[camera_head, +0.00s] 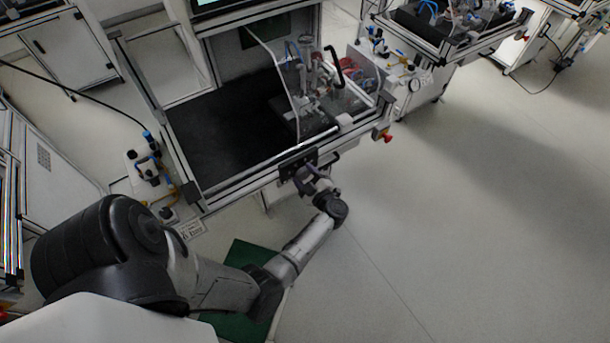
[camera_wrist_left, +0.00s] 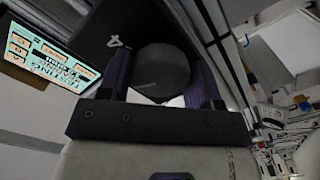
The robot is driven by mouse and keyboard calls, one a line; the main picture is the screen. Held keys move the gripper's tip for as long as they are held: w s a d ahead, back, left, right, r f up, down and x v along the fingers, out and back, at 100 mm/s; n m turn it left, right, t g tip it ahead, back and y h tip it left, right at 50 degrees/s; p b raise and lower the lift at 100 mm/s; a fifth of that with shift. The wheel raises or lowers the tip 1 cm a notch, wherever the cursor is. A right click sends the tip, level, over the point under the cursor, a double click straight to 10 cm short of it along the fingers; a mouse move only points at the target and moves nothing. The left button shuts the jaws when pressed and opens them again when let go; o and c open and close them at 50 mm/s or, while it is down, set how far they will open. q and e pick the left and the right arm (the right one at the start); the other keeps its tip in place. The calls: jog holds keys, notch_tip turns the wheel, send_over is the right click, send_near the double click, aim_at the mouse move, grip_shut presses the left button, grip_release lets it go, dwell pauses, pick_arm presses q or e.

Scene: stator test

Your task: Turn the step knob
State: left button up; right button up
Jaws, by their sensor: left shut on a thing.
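The step knob (camera_wrist_left: 161,70) is a dark round knob on a black panel in the left wrist view. A white mark, like a numeral 4, shows on the panel to its upper left. My left gripper (camera_wrist_left: 160,82) is shut on the knob, with one purple-grey finger on each side of it. In the head view my left gripper (camera_head: 303,172) is at the small black panel (camera_head: 297,160) on the bench's front rail. The knob is too small to make out there. My right gripper is in neither view.
The bench has a black top (camera_head: 225,125) and a test fixture behind a clear guard (camera_head: 345,95). A red button (camera_head: 387,138) sticks out at its right corner. A lit screen (camera_wrist_left: 48,58) shows in the left wrist view. The floor to the right is clear.

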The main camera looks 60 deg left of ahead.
pick_arm(q)
jog(key=o, duration=0.9)
